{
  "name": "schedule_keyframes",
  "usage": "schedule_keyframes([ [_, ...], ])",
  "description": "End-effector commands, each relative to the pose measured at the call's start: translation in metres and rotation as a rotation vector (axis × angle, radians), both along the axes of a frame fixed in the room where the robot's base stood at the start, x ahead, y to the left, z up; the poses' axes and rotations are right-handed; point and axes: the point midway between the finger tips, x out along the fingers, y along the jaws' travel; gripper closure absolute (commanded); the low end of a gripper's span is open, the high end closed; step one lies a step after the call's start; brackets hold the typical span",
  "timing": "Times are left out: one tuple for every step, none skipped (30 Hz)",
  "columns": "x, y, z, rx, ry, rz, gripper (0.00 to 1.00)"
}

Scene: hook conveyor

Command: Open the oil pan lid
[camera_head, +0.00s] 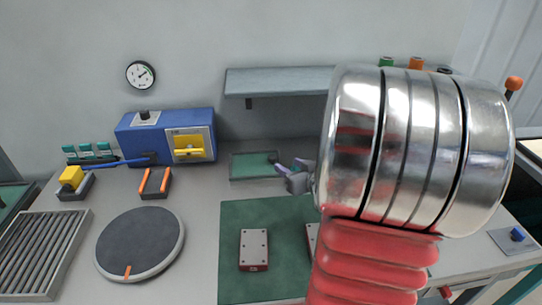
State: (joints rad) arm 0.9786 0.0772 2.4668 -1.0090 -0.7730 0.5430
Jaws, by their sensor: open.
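A shallow green rectangular pan (253,165) lies at the back of the bench, below the shelf; I take it for the oil pan. Its top looks flat and closed, with a small dark knob near its right end, but lid and pan are hard to tell apart. My gripper (291,165) is open, just right of the pan by the knob. The fingers look empty; whether they touch the knob cannot be told. My large silver and red arm hides much of the right side.
A grey shelf (280,80) overhangs the back. A blue box (165,127) with a yellow handle stands left. A dark round turntable (140,243) and grey rollers (40,250) lie front left. A green mat (235,220) bears a grey-topped block (254,248).

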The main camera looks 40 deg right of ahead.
Motion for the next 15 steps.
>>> schedule_keyframes([
  [0.000, 0.000, 0.000, 0.000, 0.000, 0.000, 0.57],
  [0.000, 0.000, 0.000, 0.000, 0.000, 0.000, 0.57],
  [0.001, 0.000, 0.000, 0.000, 0.000, 0.000, 0.57],
  [0.002, -0.001, -0.001, 0.000, 0.000, 0.000, 0.57],
  [0.003, -0.001, -0.001, 0.000, 0.000, 0.000, 0.57],
  [0.005, -0.001, -0.002, 0.000, 0.000, 0.000, 0.57],
  [0.006, -0.002, -0.003, 0.000, 0.000, 0.000, 0.57],
  [0.008, -0.002, -0.003, 0.000, 0.000, 0.001, 0.57],
  [0.011, -0.003, -0.005, 0.000, 0.001, 0.001, 0.57],
  [0.013, -0.004, -0.006, 0.000, 0.001, 0.001, 0.57],
  [0.016, -0.004, -0.007, 0.001, 0.001, 0.001, 0.57],
  [0.020, -0.005, -0.009, 0.002, 0.001, 0.001, 0.57],
  [0.023, -0.006, -0.010, 0.001, 0.001, 0.001, 0.57],
  [0.026, -0.007, -0.011, 0.000, 0.001, 0.002, 0.57],
  [0.030, -0.008, -0.013, 0.001, 0.001, 0.001, 0.57],
])
